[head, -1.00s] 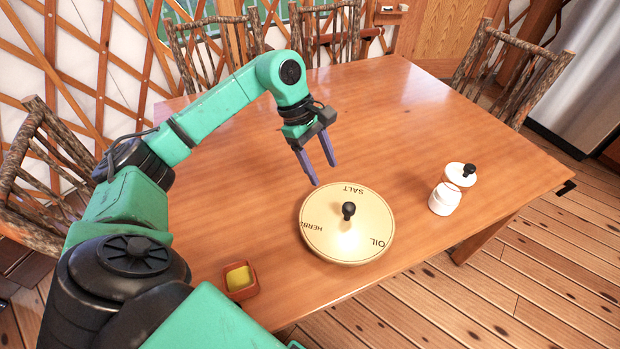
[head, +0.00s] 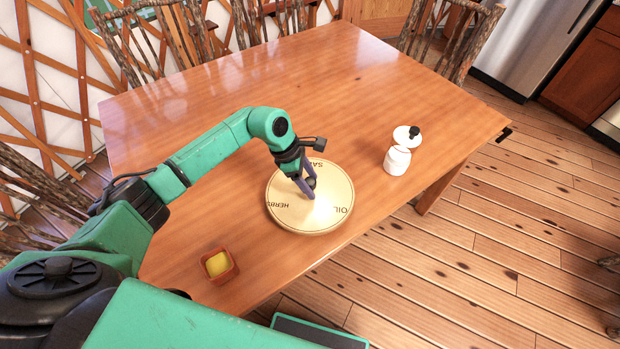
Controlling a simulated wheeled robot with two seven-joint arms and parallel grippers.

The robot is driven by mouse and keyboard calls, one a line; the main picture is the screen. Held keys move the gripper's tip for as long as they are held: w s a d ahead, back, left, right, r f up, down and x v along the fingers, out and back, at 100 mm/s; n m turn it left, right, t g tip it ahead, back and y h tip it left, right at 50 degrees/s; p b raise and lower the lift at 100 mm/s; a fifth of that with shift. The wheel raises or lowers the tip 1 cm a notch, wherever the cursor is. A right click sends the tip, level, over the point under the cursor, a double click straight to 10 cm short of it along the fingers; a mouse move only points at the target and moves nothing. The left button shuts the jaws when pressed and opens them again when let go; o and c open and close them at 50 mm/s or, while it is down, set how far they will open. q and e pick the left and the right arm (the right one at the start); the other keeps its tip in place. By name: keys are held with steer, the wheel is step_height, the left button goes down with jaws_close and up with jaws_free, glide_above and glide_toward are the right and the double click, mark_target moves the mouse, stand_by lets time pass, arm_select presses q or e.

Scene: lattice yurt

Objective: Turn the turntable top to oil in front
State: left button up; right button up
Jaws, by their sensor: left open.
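The round pale turntable top (head: 290,217) lies on the wooden table. Its OIL label is at the right side, toward the front right; HERBS is at the left and SALT at the back, partly covered by my gripper. A dark knob (head: 311,183) stands near its middle. My left gripper (head: 309,192) is over the turntable with its purple fingers open, pointing down at the knob. The fingers partly hide the knob, and I cannot tell whether they touch it. My right gripper is not in view.
A small orange-brown dish with yellow contents (head: 217,265) sits at the front left. Wooden chairs (head: 452,35) stand along the far edge.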

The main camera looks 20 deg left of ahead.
arm_select(q)
steer(key=shift+d+f, duration=0.1)
steer(key=shift+f, duration=0.05)
jaws_close()
stand_by(1.4)
